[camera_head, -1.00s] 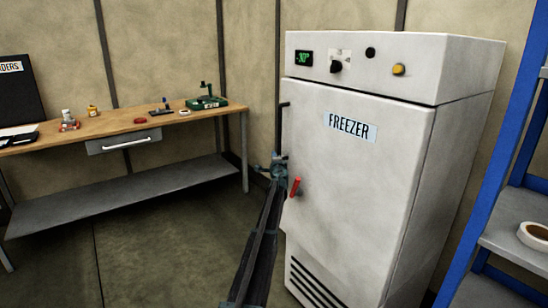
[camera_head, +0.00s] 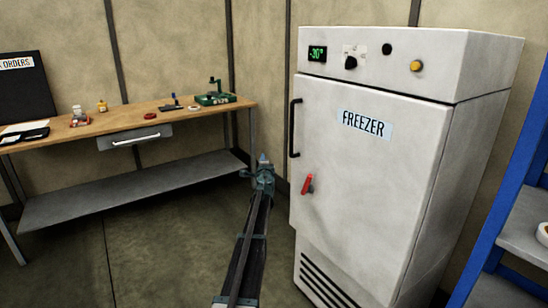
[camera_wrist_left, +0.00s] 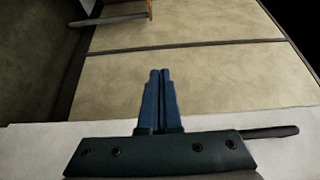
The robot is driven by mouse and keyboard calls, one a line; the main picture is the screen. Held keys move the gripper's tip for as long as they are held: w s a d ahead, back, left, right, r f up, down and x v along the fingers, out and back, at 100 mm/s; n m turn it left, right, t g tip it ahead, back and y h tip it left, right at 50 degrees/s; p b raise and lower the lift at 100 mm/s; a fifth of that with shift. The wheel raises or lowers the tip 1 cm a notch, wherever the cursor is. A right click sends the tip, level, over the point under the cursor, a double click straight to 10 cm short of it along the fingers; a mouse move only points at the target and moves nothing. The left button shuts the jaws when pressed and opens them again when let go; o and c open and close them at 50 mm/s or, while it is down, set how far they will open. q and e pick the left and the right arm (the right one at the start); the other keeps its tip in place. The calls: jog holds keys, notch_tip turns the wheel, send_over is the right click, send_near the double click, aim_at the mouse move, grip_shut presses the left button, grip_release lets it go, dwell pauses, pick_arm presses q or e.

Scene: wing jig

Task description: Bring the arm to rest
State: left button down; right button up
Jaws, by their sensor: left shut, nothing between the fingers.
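My left gripper (camera_head: 263,160) is in front of the freezer's left side, a little left of the black door handle (camera_head: 295,128) in the head view. In the left wrist view its two blue fingers (camera_wrist_left: 157,75) lie together, shut and empty, and point toward the tan wall. My left arm runs up from the bottom middle of the head view. My right gripper is in neither view.
The white freezer (camera_head: 375,200) is closed, with a red lever (camera_head: 307,184) on its door. A wooden workbench (camera_head: 180,115) with a drawer and small tools stands at the left. A blue shelf rack (camera_head: 505,200) stands at the right. Open floor (camera_head: 150,250) lies between.

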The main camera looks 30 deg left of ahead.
pick_arm(q)
jog(key=shift+s+a, duration=0.25)
jog(key=shift+s, duration=0.25)
jog(key=shift+s+a, duration=0.2)
jog(key=shift+s, duration=0.25)
jog(key=s+d+f+n+g+h, duration=0.1)
jog(key=s+d+f+n+g, duration=0.25)
jog(key=d, duration=0.75)
jog(key=s+d+f+n+g+h, duration=0.15)
jog(key=s+d+f, duration=0.4)
jog(key=d, duration=0.55)
jog(key=s+d+f+n+g, duration=0.25)
jog(key=s+d+f, duration=0.2)
jog(key=d, duration=0.65)
jog(key=s+d+f+g+h, duration=0.3)
jog(key=s+d+f, duration=0.1)
jog(key=s+d, duration=0.95)
jog(key=s+d+f+g+h, duration=0.4)
jog(key=s+d, duration=0.8)
jog(key=s, duration=0.2)
notch_tip(320, 180, up, 16)
jog(key=s+p, duration=0.1)
jog(key=p, duration=1.6)
jog(key=shift+s+d+r+m, duration=0.25)
jog(key=shift+s+d+m, duration=0.15)
jog(key=shift+m, duration=0.05)
